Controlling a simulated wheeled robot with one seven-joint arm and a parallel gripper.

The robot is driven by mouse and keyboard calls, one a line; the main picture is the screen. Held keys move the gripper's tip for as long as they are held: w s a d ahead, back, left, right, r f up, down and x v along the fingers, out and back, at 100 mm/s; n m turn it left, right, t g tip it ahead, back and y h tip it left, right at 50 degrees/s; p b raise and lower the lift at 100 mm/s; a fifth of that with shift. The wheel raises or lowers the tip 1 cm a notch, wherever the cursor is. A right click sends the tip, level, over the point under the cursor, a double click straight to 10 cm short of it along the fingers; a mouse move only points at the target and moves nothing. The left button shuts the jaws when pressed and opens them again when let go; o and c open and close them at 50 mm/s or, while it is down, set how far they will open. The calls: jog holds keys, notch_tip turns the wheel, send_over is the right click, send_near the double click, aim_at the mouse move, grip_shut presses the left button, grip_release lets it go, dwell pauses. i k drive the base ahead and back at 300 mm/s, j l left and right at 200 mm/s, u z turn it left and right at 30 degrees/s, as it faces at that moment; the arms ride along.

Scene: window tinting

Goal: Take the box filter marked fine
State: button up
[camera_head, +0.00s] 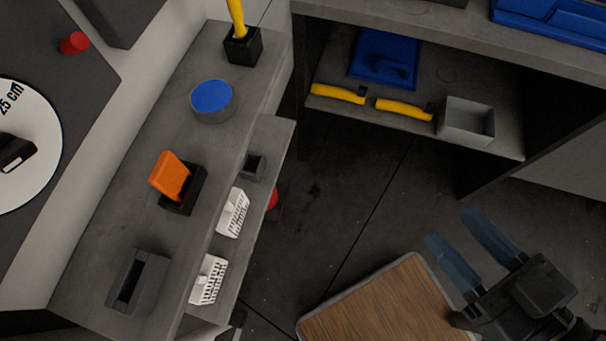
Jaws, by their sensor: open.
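Two white slotted boxes, which look like the box filters, stand on the lower shelf at the left. One white box (233,213) is farther back and the other white box (208,281) is nearer. No marking such as "fine" is readable on either. My gripper (452,229) is at the lower right, with its two bluish fingers spread apart and nothing between them. It is well to the right of both boxes, above the dark floor.
The upper left shelf holds an orange block in a black holder (182,190), a blue-topped round container (212,102) and a dark grey box (138,283). A wood-topped board (380,303) lies beside my gripper. Yellow-handled tools (404,109) and a grey bin (467,121) sit on the back shelf.

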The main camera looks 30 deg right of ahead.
aim_at(231, 220)
jog(key=u, duration=0.7)
jog(key=k+l+u, duration=0.1)
jog(key=l+u, duration=0.25)
jog(key=k+l+u, duration=0.1)
jog(key=u, duration=0.3)
